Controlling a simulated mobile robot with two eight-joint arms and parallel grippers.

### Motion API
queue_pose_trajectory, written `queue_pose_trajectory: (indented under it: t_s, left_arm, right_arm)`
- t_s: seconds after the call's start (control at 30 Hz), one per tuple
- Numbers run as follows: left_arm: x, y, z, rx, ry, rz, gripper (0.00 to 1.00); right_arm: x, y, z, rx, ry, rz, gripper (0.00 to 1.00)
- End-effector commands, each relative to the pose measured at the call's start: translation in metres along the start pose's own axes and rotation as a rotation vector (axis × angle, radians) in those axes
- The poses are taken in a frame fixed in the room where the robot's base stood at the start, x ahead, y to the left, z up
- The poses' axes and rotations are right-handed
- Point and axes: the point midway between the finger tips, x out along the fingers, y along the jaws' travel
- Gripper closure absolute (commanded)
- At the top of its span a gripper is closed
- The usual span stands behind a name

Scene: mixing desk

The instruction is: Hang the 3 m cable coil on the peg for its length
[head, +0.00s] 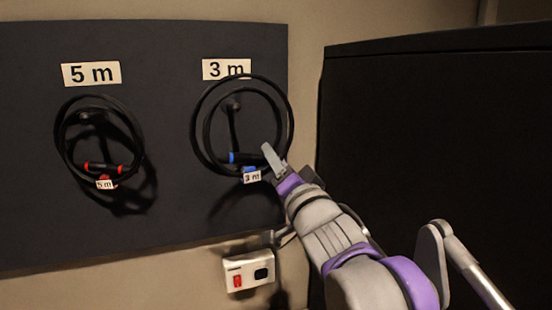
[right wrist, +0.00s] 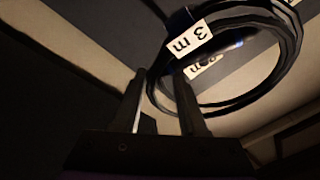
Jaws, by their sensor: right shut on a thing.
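The 3 m cable coil (head: 196,128) is a black ring with blue bands and a white "3 m" tag (head: 252,177), in front of the dark board under the "3 m" sign (head: 226,68). The 3 m peg (head: 233,104) shows inside the ring. The coil's top is above the peg and overlaps the sign's lower edge. I cannot tell whether the peg passes through it. My right gripper (head: 273,164) is shut on the coil's lower right side. The coil (right wrist: 291,48) also fills the upper right of the right wrist view. My left gripper is not in view.
A 5 m coil (head: 62,150) with red bands hangs on the left peg under the "5 m" sign (head: 91,74). A switch box (head: 249,270) is on the wall below the board (head: 170,60). A large black cabinet (head: 430,130) stands at right.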

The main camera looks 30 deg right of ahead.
Motion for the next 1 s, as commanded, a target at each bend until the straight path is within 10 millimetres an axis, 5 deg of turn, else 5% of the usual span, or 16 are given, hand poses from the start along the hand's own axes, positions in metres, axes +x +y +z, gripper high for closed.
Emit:
queue_pose_trajectory:
  t_s: [1.0]
  left_arm:
    - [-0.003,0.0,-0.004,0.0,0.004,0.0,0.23]
  right_arm:
    - [0.057,0.012,0.011,0.003,0.001,-0.002,1.0]
